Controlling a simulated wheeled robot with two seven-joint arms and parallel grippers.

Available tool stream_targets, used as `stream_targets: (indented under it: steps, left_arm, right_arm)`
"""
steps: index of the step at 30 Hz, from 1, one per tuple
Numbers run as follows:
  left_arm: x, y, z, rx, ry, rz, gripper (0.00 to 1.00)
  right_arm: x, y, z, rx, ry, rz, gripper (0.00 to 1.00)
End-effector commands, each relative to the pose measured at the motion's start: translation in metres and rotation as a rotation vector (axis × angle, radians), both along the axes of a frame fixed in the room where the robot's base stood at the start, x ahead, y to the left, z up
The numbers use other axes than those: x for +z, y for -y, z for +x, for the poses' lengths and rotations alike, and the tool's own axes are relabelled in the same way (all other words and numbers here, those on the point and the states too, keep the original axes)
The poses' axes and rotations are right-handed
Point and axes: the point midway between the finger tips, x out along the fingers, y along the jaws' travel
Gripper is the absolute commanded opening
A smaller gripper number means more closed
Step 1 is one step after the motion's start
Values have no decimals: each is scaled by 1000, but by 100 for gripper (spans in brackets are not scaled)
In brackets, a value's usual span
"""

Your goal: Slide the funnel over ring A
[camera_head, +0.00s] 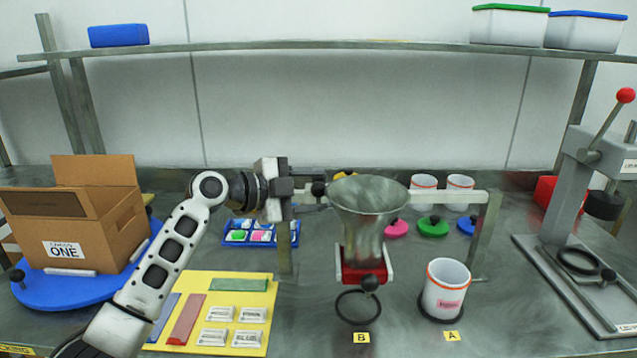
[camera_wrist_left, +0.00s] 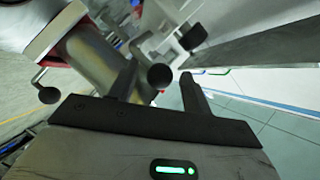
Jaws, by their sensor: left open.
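The metal funnel (camera_head: 366,215) sits in a red and white holder (camera_head: 347,270) on the rail (camera_head: 455,197), over ring B (camera_head: 358,308). A black knob (camera_head: 369,284) is on the holder's front. Ring A (camera_head: 427,309) is to the right, with a white orange-rimmed cup (camera_head: 446,285) standing in it. My left gripper (camera_head: 306,190) is open, left of the funnel at rail height, near a black ball knob (camera_head: 319,189). In the left wrist view a black ball (camera_wrist_left: 160,76) shows between the fingers; contact cannot be told. The funnel (camera_wrist_left: 95,57) is partly cut off there. My right gripper is out of view.
A cardboard box (camera_head: 95,230) on a blue turntable (camera_head: 60,284) stands left. A yellow board (camera_head: 225,283) lies in front of my left arm. A press (camera_head: 570,200) stands right. Coloured lids (camera_head: 433,227) and cups lie behind the rail.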

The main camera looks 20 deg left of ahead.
Motion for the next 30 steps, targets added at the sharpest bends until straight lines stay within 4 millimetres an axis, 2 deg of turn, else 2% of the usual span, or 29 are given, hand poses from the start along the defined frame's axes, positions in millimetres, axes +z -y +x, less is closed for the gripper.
stream_targets:
  steps: [5,14,19,26,30]
  left_arm:
    - [-3,10,9,-1,0,0,49]
    - [-4,10,10,-1,-1,1,49]
    - [-3,10,10,-1,-1,1,1]
    - [-4,16,11,-2,0,1,0]
    - [-5,35,17,-3,2,0,0]
  right_arm:
    - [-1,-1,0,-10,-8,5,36]
    - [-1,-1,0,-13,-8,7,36]
    - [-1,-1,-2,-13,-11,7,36]
    - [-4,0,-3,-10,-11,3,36]
    - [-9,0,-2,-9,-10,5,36]
